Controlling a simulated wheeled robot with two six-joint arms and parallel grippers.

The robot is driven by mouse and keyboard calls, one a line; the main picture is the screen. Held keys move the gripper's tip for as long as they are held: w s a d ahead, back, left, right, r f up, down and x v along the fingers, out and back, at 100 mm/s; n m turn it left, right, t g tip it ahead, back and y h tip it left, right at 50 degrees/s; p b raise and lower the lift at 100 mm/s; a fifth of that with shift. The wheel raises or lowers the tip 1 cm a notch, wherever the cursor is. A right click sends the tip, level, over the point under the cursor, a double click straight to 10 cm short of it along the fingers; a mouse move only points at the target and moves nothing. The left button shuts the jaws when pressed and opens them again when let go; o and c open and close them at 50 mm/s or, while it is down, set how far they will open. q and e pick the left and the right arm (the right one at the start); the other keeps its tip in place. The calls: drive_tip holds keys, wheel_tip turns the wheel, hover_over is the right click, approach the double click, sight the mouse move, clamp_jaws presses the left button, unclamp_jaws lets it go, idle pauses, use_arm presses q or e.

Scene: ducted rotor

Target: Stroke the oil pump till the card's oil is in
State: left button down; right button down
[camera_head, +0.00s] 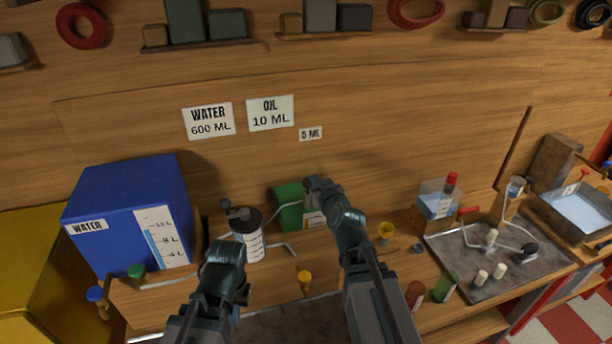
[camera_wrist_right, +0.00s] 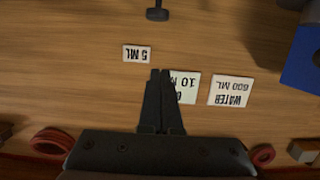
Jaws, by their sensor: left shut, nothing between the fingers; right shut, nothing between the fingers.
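The green oil pump box (camera_head: 288,207) stands at the back of the bench, partly hidden by my right gripper (camera_head: 318,183). A thin grey spout runs from it towards the clear marked jug (camera_head: 250,245) with a dark top. The oil card (camera_head: 270,113) on the wall reads 10 ML, and a small card (camera_head: 311,133) reads 5 ML. In the right wrist view my right gripper (camera_wrist_right: 160,72) is shut and empty, with a dark knob (camera_wrist_right: 157,13) apart from its tips. My left gripper (camera_head: 226,255) is shut and empty in front of the jug.
The blue water tank (camera_head: 125,220) stands at the left, with a water card (camera_head: 209,120) reading 600 ML above. Shelves line the wall above.

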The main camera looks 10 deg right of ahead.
drive_tip(key=shift+w, duration=0.1)
drive_tip(key=b, duration=0.3)
hover_over(306, 184)
wheel_tip(306, 184, down, 3)
drive_tip(key=shift+w+r, duration=0.15)
wheel_tip(306, 184, down, 3)
drive_tip(key=shift+r+b, duration=0.2)
drive_tip(key=shift+b, duration=0.9)
drive_tip(key=shift+f+b, duration=0.65)
drive_tip(key=shift+s, duration=0.2)
wheel_tip(306, 184, down, 4)
drive_tip(key=b, duration=0.4)
drive_tip(key=shift+f, duration=0.15)
